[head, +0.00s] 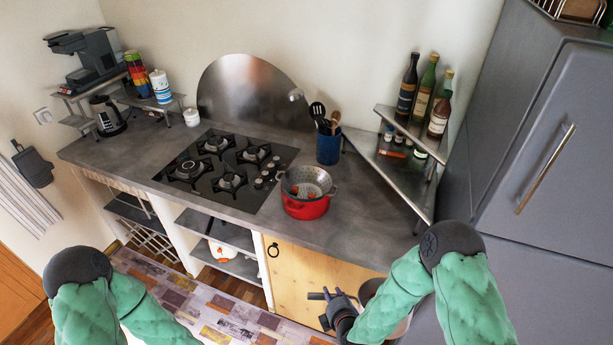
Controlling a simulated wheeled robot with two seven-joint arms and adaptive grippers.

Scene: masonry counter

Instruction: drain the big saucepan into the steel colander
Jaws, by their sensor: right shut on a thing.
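A steel colander (307,179) with a perforated bowl sits on top of a red pot (305,208) on the grey counter, right of the hob. A few small red-orange bits show in the colander. My right gripper (332,305) is low in front of the wooden cabinet door, below the counter edge. It is shut on what looks like the big saucepan (368,288). The saucepan is mostly hidden behind my right forearm, so its contents and tilt cannot be told. My left forearm leaves the picture at the bottom, and the left gripper is out of view.
A black gas hob (228,170) lies left of the colander. A blue utensil pot (328,148) stands behind it. A corner shelf (385,165) with bottles is at the back right, and a grey fridge (540,150) at the right. Bare counter (350,235) lies right of the red pot.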

